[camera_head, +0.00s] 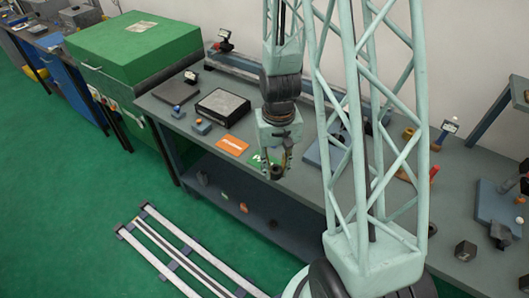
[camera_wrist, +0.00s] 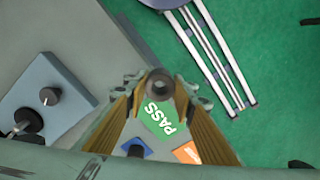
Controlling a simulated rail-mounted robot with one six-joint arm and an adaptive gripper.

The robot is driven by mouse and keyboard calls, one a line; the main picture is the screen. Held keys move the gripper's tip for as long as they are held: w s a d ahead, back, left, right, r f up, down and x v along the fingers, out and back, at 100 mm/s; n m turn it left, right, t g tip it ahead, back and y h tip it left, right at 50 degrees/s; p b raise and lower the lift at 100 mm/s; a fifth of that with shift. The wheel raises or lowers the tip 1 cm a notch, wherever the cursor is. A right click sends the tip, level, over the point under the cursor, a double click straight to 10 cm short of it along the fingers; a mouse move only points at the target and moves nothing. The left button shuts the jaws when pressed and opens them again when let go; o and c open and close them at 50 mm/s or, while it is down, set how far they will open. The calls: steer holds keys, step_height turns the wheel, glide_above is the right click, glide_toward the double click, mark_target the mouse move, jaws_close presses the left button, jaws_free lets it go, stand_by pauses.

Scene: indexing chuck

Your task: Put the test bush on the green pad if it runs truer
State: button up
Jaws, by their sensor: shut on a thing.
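My gripper (camera_head: 277,166) is shut on a dark, ring-shaped bush (camera_head: 276,173), held between the two fingertips. In the wrist view my gripper (camera_wrist: 160,90) points away from the camera, with the bush (camera_wrist: 160,80) at its tips and the bore showing. The green pad (camera_head: 257,160), partly hidden by my gripper in the head view, lies near the bench's front edge. It reads PASS in the wrist view (camera_wrist: 164,120). The bush is above the bench beside the pad; its exact height is unclear. I cannot tell from these frames which bush it is.
An orange pad (camera_head: 232,145) lies left of the green pad. A blue-grey fixture (camera_wrist: 45,95) with dark knobs shows in the wrist view. My lattice column hides the bench's middle. A rail frame (camera_head: 180,250) lies on the floor.

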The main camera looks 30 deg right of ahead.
steer(key=shift+w, duration=0.1)
steer(key=w, duration=0.3)
steer(key=w+d+p, duration=0.1)
steer(key=w, duration=0.3)
steer(key=w+d+f, duration=0.1)
steer(key=w, duration=0.2)
steer(key=shift+w+d, duration=0.2)
steer(key=shift+w, duration=0.05)
steer(key=shift+f, duration=0.15)
steer(key=shift+f, duration=1.65)
steer(key=shift+f, duration=0.2)
steer(key=o, duration=1.1)
steer(key=shift+r, duration=0.2)
